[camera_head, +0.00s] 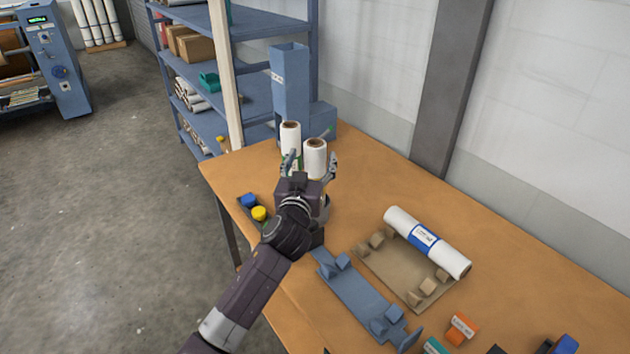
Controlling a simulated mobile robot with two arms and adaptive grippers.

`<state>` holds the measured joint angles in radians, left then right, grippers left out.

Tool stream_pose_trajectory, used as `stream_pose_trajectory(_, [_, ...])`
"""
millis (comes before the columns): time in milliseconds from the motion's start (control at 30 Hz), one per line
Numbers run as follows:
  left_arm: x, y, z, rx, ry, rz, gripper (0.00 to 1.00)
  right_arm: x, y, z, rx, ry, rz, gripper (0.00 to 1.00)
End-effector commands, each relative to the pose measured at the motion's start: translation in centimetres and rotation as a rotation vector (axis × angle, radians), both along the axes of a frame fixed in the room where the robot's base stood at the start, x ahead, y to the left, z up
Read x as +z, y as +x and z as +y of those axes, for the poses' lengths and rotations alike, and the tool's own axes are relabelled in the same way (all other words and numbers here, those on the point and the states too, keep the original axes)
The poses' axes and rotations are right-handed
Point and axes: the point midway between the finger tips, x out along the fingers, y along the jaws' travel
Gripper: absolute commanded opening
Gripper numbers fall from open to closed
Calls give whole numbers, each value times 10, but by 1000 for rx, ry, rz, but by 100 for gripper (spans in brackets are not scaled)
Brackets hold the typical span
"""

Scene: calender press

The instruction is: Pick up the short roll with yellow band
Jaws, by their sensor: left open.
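Two white rolls stand upright near the far left end of the table, a left one (290,136) and a right one (315,154). Both show brown cores at the top. I see no yellow band on either; their lower parts are hidden behind my left gripper (311,165). That gripper is open, its fingers pointing away from me, with the right roll showing between the fingertips. I cannot tell whether it touches a roll. My right gripper is not in view.
An empty blue cradle (358,295) is nearer. A blue cap and a yellow cap (259,213) sit left of my wrist. Blue shelving (245,95) stands behind the table.

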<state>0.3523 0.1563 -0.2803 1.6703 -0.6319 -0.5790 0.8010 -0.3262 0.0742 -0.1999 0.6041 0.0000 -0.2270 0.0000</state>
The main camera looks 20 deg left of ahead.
Motion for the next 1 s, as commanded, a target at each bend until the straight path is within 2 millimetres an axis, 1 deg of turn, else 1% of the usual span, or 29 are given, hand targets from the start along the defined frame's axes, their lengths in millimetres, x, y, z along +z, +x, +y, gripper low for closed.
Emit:
stream_pose_trajectory(67, [-1,10,1,1,1,2,62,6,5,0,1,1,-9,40])
stream_pose_trajectory(167, [-5,22,1,0,2,2,62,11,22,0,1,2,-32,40])
stream_pose_trajectory(233, [-4,30,2,0,0,1,62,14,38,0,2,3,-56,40])
stream_pose_trajectory(333, [-6,37,3,0,0,2,62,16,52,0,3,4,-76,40])
stream_pose_trajectory(467, [-6,41,3,-1,0,1,62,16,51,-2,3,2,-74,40])
stream_pose_trajectory(667, [-7,41,3,-1,0,2,62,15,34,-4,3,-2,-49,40])
stream_pose_trajectory(800, [-7,41,3,0,0,2,47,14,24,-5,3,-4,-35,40])
stream_pose_trajectory(1000, [-7,41,3,0,0,2,25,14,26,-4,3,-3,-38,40])
